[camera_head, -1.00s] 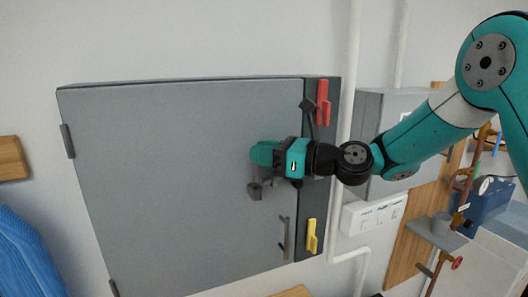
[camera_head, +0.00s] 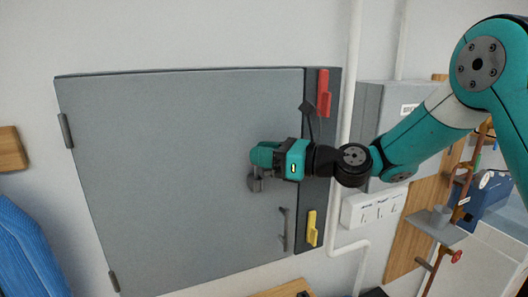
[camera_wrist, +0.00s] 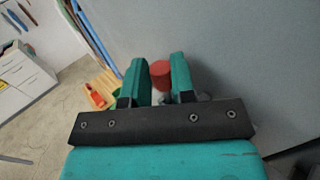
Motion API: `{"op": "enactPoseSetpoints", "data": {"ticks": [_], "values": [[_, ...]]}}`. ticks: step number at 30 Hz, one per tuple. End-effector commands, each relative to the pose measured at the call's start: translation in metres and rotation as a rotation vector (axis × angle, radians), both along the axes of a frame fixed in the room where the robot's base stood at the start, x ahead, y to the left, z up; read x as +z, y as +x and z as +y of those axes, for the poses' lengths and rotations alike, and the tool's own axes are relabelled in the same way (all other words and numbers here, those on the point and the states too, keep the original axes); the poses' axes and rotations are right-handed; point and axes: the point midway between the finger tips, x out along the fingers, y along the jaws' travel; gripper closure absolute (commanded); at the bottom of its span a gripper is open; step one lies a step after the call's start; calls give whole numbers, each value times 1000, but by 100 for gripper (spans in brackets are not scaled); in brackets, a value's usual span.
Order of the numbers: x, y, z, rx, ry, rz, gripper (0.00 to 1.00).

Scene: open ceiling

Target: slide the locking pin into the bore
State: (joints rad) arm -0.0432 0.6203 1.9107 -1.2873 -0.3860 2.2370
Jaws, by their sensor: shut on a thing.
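My gripper (camera_head: 256,182) is in front of the grey cabinet door (camera_head: 170,150), at its right half, above the door handle (camera_head: 284,230). In the wrist view, the two teal fingers of my gripper (camera_wrist: 157,85) stand on either side of a red cylinder (camera_wrist: 160,68), which looks like the head of the locking pin. The gripper is shut on it. In the head view the pin is mostly hidden by the gripper and wrist. I cannot make out the bore in either view.
A red bracket (camera_head: 323,94) and a yellow bracket (camera_head: 312,228) sit on the dark strip at the door's right. A black piece with a cord (camera_head: 308,107) hangs above my wrist. A pipe (camera_head: 348,70) and a grey box (camera_head: 382,110) are further right.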

Motion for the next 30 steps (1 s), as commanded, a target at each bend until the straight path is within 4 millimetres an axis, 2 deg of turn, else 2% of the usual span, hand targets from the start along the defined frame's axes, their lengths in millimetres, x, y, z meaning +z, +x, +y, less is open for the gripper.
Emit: {"op": "enactPoseSetpoints", "data": {"ticks": [13,14,17,18,30], "values": [[-12,0,0,-1,-1,0,99],[-11,0,0,-1,-1,0,72],[-11,0,0,-2,-1,0,49],[-11,1,-1,-2,-2,-1,46],[-10,1,-3,-5,-1,-3,46]]}}
